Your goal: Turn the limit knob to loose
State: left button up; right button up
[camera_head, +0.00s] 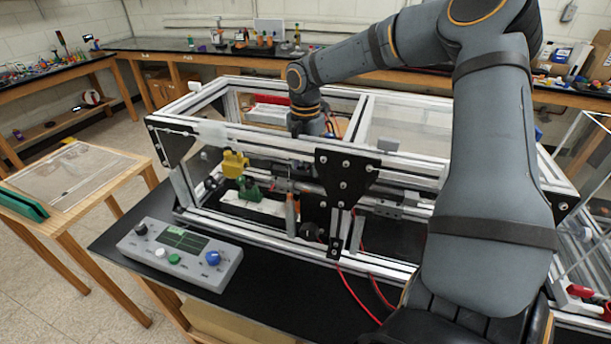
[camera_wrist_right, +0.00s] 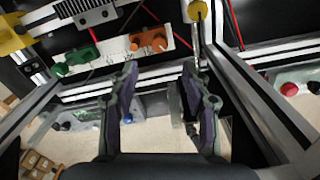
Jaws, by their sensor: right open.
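A grey control box (camera_head: 230,271) lies on the black table top in front of the frame. It carries a green-lit screen (camera_head: 180,240), a black knob (camera_head: 141,229), a blue knob (camera_head: 213,257) and small white and green buttons. Its labels are too small to tell which is the limit knob or its setting. My right arm reaches over the frame; its wrist (camera_head: 307,122) points down inside, with the fingers hidden by the frame there. In the right wrist view, my right gripper (camera_wrist_right: 160,77) is open and empty; the blue knob (camera_wrist_right: 128,118) shows beyond the left finger. My left gripper is not in view.
The aluminium extrusion frame (camera_head: 268,237) surrounds my right wrist, with black corner plates (camera_head: 344,181) in front. Inside are a yellow part (camera_head: 235,163) and a green part (camera_head: 249,188). Red cables (camera_head: 356,294) hang at the front. A wooden side table (camera_head: 110,184) stands left.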

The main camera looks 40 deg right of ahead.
notch_tip(320, 180, down, 8)
jog(key=shift+d+f+p, duration=0.15)
jog(key=shift+f+p, duration=0.1)
jog(key=shift+p, duration=0.55)
jog(key=shift+f, duration=0.4)
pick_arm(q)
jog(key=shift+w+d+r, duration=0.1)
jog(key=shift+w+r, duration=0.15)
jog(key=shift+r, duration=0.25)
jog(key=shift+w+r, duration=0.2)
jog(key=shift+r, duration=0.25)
